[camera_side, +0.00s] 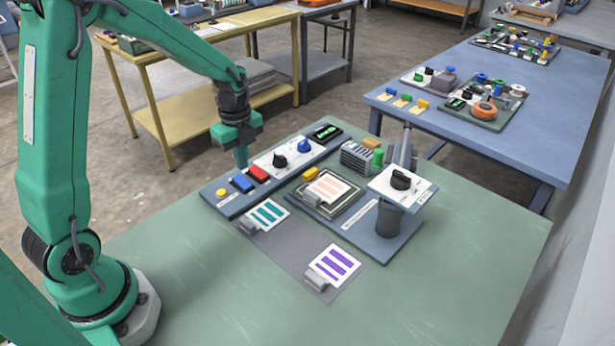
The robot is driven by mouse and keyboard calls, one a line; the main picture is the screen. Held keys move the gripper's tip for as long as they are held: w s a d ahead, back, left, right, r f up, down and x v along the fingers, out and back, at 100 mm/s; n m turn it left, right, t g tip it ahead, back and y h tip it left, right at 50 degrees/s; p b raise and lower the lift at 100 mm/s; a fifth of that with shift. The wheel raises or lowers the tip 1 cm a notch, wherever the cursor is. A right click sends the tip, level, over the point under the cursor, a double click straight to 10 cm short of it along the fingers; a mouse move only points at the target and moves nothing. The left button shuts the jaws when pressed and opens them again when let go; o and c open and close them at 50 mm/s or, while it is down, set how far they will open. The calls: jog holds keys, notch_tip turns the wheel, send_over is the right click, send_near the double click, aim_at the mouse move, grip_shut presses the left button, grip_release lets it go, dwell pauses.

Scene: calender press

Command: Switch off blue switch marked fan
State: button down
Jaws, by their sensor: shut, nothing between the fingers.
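A blue rocker switch (241,183) sits on the long dark blue control panel (230,208), between a yellow button and a red switch. Any fan marking is too small to read, and I cannot tell which way the switch is set. My gripper (241,162) points down with its fingers shut and empty. In the picture its tips are just above the blue switch, near its far edge. I cannot tell whether they touch it.
The red switch (258,173) is right beside the blue one, and the yellow button (220,194) is on its left. A black knob (279,160) and blue knob (304,146) stand farther right. Striped cards (333,263) lie in front. The green table's front is clear.

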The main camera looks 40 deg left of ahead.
notch_tip(320, 180, up, 9)
jog(key=d, duration=0.2)
jog(key=shift+s, duration=0.1)
dwell(0.5)
jog(key=s+d+r+n+t, duration=0.2)
jog(key=s+d+r+n, duration=0.1)
jog(key=s+n, duration=0.5)
jog(key=s+d+r+n+t, duration=0.3)
jog(key=s+r+n, duration=0.1)
jog(key=s+n, duration=0.5)
jog(key=shift+d+n+t, duration=0.3)
jog(key=shift+d+n, duration=0.05)
jog(key=shift+n, duration=0.15)
